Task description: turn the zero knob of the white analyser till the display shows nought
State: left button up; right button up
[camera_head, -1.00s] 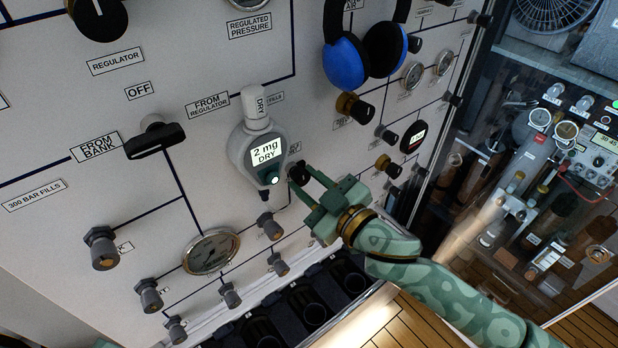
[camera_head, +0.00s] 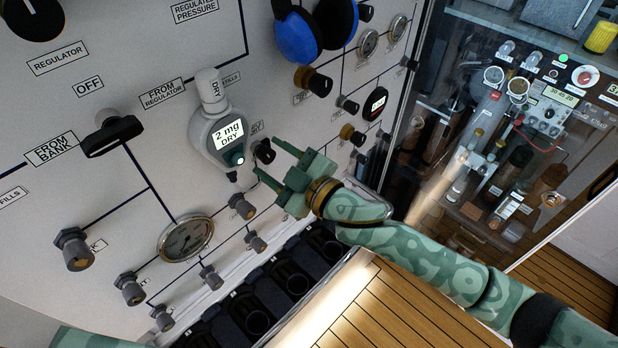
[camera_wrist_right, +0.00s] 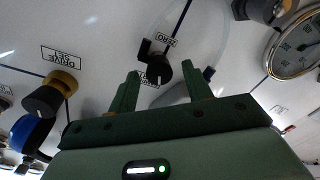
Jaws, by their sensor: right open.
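The pale grey-white analyser (camera_head: 222,140) hangs on the panel in the head view. Its lit display (camera_head: 228,132) reads "2 mg DRY". A small black knob (camera_head: 264,150) sits on the panel just right of it. In the right wrist view the black knob (camera_wrist_right: 158,72) stands beside a "ZERO" label (camera_wrist_right: 165,40). My right gripper (camera_head: 267,156) is open and empty, with its fingertips close to the knob. In the right wrist view the right gripper (camera_wrist_right: 161,82) has a finger on either side of the knob, apart from it. My left gripper is not in view.
A gauge (camera_head: 186,239) and several grey fittings lie below the analyser. A black valve handle (camera_head: 112,136) is to its left. A "DRIVE SET" knob (camera_wrist_right: 45,99) is left of the fingers in the wrist view.

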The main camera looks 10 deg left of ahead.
jog(key=b+v, duration=0.2)
jog(key=v, duration=1.4)
jog(key=shift+s+d, duration=0.1)
dwell(0.7)
